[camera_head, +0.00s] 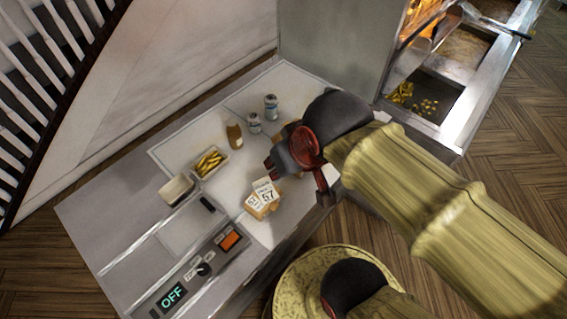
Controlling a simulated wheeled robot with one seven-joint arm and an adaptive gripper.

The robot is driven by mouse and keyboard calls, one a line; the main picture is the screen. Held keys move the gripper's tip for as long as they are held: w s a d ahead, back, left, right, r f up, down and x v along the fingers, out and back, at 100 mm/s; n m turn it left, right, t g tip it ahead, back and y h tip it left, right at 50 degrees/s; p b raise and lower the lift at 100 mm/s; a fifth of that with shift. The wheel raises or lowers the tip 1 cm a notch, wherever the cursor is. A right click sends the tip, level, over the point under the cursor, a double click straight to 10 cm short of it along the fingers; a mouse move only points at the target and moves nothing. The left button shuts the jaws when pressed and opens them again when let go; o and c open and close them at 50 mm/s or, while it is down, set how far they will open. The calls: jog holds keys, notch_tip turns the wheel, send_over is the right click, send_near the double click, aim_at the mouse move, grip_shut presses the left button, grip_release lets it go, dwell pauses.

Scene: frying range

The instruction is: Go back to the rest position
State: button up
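My gripper (271,165) hangs over the right part of the pale counter (175,150), at the end of my arm. It is seen from behind and above, with its dark body and a red joint covering most of the fingers. I cannot tell whether the fingers are open or shut, and no held object shows. A small cardboard box (262,203) with white labels reading 57 stands just in front of the gripper, apparently apart from it. Part of a brown object (289,130) shows behind the gripper, mostly hidden.
Two shakers (263,113), a brown packet (234,135), a tray of fries (211,162) and an empty white tray (177,189) stand on the counter. A control panel (195,270) reads OFF. A fryer unit (440,90) holding fries stands upper right. Open wooden floor (510,165) lies right.

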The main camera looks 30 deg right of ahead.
jog(key=shift+s, duration=0.15)
jog(key=shift+f, duration=0.1)
notch_tip(320, 180, down, 10)
jog(key=b, duration=1)
jog(key=shift+f+b, duration=0.25)
jog(key=shift+b, duration=0.15)
